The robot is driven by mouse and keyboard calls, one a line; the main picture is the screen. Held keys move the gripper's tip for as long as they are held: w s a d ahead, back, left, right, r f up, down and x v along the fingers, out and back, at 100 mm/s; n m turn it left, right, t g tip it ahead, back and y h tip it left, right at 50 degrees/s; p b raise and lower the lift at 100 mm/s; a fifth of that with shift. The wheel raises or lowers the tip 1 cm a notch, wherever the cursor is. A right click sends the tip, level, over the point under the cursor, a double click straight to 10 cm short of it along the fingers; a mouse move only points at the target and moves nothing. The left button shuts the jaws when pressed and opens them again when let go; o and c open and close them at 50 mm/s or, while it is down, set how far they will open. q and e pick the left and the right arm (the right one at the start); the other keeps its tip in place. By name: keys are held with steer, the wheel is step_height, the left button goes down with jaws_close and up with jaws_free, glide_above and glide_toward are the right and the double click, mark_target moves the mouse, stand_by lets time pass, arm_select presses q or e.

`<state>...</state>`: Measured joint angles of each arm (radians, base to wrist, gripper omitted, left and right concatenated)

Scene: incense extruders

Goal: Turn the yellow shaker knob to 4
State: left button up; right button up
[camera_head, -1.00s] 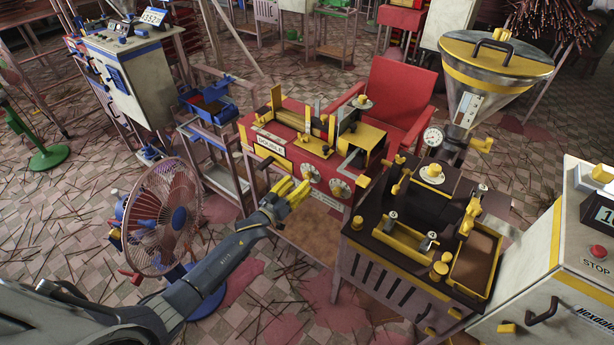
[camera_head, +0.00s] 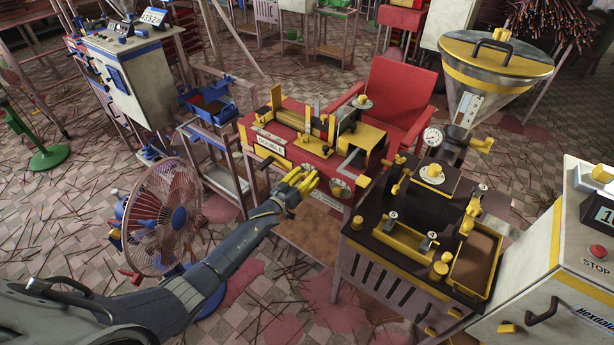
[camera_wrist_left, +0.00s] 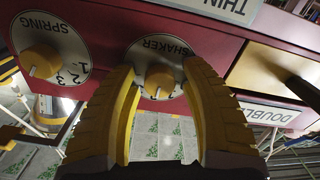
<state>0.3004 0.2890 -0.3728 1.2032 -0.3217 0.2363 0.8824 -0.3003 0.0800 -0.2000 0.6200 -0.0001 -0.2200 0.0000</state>
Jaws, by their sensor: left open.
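The yellow shaker knob (camera_wrist_left: 159,82) sits on a round white dial (camera_wrist_left: 152,48) marked SHAKER, upside down in the left wrist view. My left gripper (camera_wrist_left: 160,72) is open, with one yellow finger on each side of the knob; I cannot tell whether they touch it. The fingers hide parts of the dial's scale, and the pointer setting is not readable. In the head view my left gripper (camera_head: 304,181) is at the front of the red machine (camera_head: 296,151) and covers the shaker dial. My right gripper is not in view.
The SPRING dial with its own yellow knob (camera_wrist_left: 41,61) is close beside the shaker dial. The dark extruder table (camera_head: 400,240) stands to the right. A fan (camera_head: 165,215) stands to the left, near my left arm.

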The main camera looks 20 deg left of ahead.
arm_select(q)
steer(key=c, duration=0.9)
jaws_close()
steer(key=shift+r, duration=0.1)
